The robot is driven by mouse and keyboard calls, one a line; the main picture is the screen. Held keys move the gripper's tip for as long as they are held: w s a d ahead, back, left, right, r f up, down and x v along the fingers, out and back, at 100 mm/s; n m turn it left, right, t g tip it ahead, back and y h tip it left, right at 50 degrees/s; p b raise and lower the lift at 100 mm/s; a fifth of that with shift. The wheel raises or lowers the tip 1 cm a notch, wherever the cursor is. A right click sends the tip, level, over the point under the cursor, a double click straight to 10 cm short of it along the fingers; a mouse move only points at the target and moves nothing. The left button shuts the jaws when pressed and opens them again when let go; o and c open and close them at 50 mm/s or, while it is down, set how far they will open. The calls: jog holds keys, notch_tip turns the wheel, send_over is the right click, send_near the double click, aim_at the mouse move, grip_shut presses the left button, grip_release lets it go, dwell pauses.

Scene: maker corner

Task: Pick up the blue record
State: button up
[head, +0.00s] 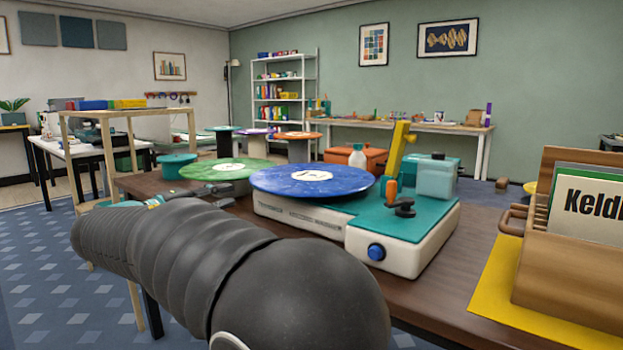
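The blue record (290,178) has a pale label. It lies flat on top of a cream and teal record player (400,243) on the brown table. My thick dark arm crosses the lower left foreground, in front of the table. Small grey and teal parts (165,198) show just beyond the arm, left of the blue record. They look like the end of my arm with my gripper, apart from the record. They are too small and too covered to tell whether the gripper is open or shut.
A green record (215,171) lies just left of the blue one. A yellow arm-like piece (398,148) rises beside the player. A wooden record crate (570,262) stands on a yellow mat (497,290) at right. A light wooden stand (130,112) is at left.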

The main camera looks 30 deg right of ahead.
send_near(271, 181)
jog(key=x, duration=0.4)
jog(key=shift+w+d+f, duration=0.2)
jog(key=shift+w+f, duration=0.1)
jog(key=shift+w, duration=0.2)
jog(key=shift+s+x, duration=0.2)
jog(key=shift+x, duration=1.1)
jog(key=shift+s+x, duration=0.2)
jog(key=shift+x, duration=1.15)
jog(key=shift+d+r, duration=0.1)
grip_shut()
